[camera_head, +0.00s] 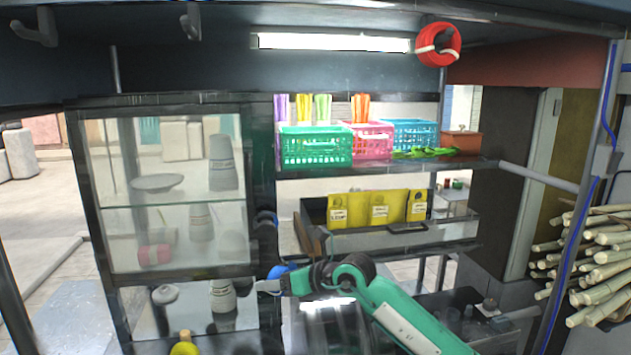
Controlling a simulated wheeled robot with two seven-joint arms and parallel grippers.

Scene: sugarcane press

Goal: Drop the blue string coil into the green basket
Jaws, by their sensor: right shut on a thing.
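The green basket (316,148) stands on the upper shelf, left of a pink and a blue basket. My right gripper (270,285) is at the end of the green arm that comes in from the lower right. It is low, below and left of the green basket, and shut on a small blue thing (281,271) that looks like the blue string coil. Most of that thing is hidden, so its full shape cannot be told. My left gripper is not in view.
A pink basket (369,138) and a blue basket (412,134) stand beside the green one. A glass cabinet (165,100) fills the left. A red coil (438,44) hangs above. Yellow packets (379,209) stand on the lower shelf. Sugarcane stalks (603,262) are piled at right.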

